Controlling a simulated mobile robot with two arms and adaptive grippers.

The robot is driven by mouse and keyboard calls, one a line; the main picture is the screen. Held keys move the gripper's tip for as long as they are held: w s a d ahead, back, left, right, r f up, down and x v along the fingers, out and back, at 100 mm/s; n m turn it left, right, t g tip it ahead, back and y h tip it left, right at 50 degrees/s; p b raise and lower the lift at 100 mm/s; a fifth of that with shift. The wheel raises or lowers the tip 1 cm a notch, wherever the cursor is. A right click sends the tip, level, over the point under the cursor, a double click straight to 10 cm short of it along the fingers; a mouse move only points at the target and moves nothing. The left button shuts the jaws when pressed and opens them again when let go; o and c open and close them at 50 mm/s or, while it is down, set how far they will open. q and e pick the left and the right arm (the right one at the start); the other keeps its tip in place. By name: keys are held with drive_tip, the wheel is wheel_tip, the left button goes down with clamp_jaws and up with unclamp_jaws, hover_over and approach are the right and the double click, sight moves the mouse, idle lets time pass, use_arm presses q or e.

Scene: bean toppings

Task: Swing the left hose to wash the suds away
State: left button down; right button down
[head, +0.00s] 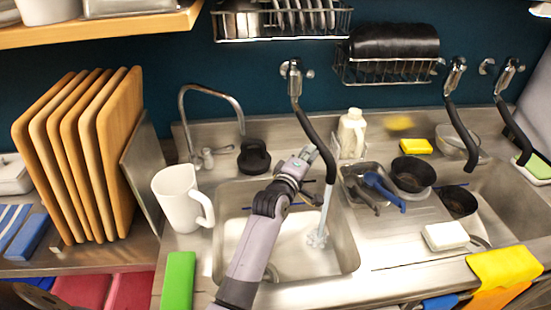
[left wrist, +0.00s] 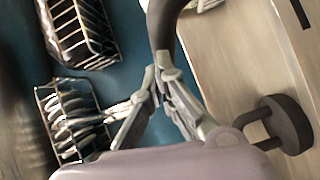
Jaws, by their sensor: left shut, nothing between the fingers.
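The left hose (head: 315,135) is black and hangs from a wall tap (head: 295,70) over the left sink basin (head: 219,250). A pale stream of water (head: 327,205) runs from its end into the basin. White suds (head: 250,235) seem to cover much of the basin floor, partly hidden by my arm. My left gripper (head: 308,153) is shut and empty, beside the hose's lower part. In the left wrist view, the gripper's tips (left wrist: 158,72) meet close to the dark curved hose (left wrist: 163,25); I cannot tell whether they touch it. My right gripper is not in view.
A white pitcher (head: 180,197) and a green block (head: 179,280) stand left of the basin. A white bottle (head: 351,133), a dark pan (head: 412,173) and blue-handled tools (head: 383,189) are to the right. Two more hoses (head: 460,125) (head: 513,128) hang farther right.

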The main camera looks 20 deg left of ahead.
use_arm(q)
drive_tip(key=s, duration=1.1)
drive_tip(key=shift+s+a+r, duration=0.2)
drive_tip(key=shift+a+r, duration=0.05)
drive_tip(key=shift+a, duration=0.15)
